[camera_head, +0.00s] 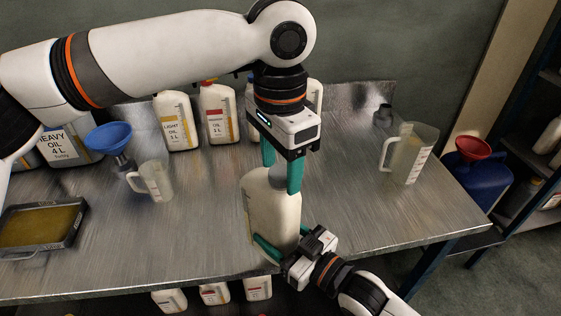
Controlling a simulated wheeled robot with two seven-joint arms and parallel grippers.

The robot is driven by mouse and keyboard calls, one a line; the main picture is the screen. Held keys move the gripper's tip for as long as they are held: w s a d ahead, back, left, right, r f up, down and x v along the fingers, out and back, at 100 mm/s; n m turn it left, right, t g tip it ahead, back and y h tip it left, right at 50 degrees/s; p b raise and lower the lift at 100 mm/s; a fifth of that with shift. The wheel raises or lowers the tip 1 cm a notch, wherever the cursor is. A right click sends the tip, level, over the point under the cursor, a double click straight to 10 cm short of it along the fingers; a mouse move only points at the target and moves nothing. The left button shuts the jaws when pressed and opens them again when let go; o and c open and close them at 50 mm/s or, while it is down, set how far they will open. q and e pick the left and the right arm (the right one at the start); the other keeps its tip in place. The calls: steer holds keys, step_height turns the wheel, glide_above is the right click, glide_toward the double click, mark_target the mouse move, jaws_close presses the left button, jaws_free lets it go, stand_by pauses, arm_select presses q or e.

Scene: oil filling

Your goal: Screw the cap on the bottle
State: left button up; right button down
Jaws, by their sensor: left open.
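A cream-white bottle (270,215) stands upright near the front edge of the metal table. My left gripper (281,178) points down over the bottle's top. Its green fingers are open, one on each side of the neck area. The cap cannot be made out; the neck is partly hidden by the fingers. My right gripper (285,241) comes in from the lower right. Its green fingers lie along the bottle's lower part, one across the front and one at the right side, and it looks shut on the bottle.
On the metal table (345,205) stand a clear jug (408,155), a smaller jug (153,181), a blue funnel (109,138), oil bottles (176,122) at the back and an oil-filled tray (42,228). A red funnel (473,148) sits in a blue can (480,183).

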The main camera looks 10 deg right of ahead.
arm_select(q)
step_height(320, 180, up, 12)
arm_select(e)
steer(key=shift+r, duration=0.15)
arm_select(q)
steer(key=shift+w+f, duration=0.1)
stand_by(0.6)
